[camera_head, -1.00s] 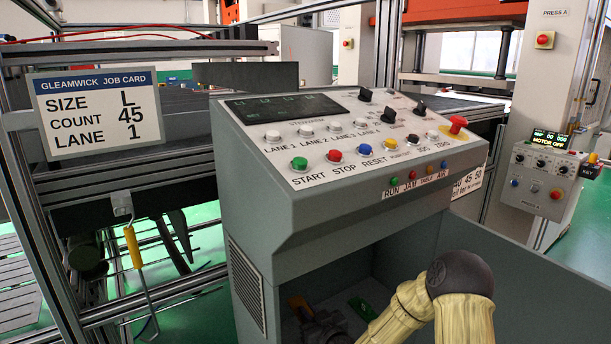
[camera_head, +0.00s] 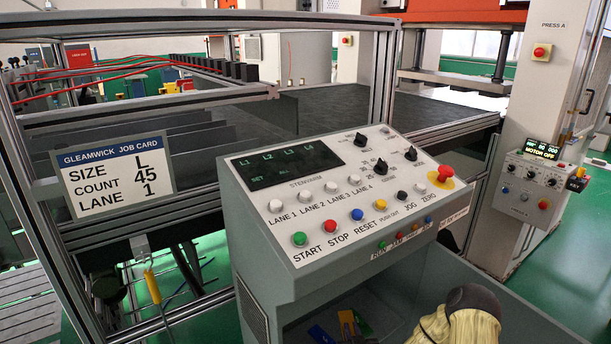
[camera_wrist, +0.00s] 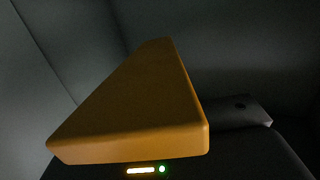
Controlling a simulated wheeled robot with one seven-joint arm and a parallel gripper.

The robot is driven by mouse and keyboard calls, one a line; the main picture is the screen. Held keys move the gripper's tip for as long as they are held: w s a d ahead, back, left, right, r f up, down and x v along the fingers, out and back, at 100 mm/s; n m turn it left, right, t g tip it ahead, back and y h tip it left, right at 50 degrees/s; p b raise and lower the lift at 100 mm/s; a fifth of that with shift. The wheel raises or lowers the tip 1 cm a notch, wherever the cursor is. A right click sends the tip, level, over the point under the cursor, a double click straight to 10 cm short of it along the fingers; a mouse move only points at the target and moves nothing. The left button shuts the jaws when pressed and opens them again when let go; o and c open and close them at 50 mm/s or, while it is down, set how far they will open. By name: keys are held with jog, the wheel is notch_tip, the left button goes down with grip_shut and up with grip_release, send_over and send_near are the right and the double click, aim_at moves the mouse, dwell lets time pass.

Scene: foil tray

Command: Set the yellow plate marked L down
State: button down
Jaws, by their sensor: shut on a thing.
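The yellow plate (camera_wrist: 135,110) fills the middle of the wrist view, its near edge close to the camera and its far end narrowing upward. No mark shows on its visible face. My gripper (camera_wrist: 222,114) is shut on it; a dark part of it shows to the right, and the plate hides most of the fingers. In the head view a blue plate (camera_head: 320,334), a yellow plate (camera_head: 347,322) and a green plate (camera_head: 361,322) show in the cabinet under the console. I cannot tell whether that yellow one is the held plate.
The console (camera_head: 345,200) with buttons and knobs stands over the open cabinet. A job card (camera_head: 115,175) reads size L, count 45, lane 1. A hook with a yellow handle (camera_head: 152,285) hangs at the frame, left of the console. Dark grey walls surround the plate in the wrist view.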

jog(key=shift+s+d+r+m+h+p, duration=0.4)
jog(key=shift+s+d+r+h+p, duration=0.25)
jog(key=shift+s+d+p, duration=0.4)
jog(key=shift+w+f, duration=0.1)
jog(key=shift+f, duration=0.05)
jog(key=s, duration=0.1)
jog(key=s+r, duration=0.1)
jog(key=s, duration=0.1)
jog(key=s+r, duration=0.1)
jog(key=shift+s+r, duration=0.15)
jog(key=shift+s, duration=0.05)
jog(key=s+f, duration=0.4)
jog(key=f, duration=0.1)
jog(key=shift+s+f, duration=0.15)
jog(key=shift+f, duration=0.15)
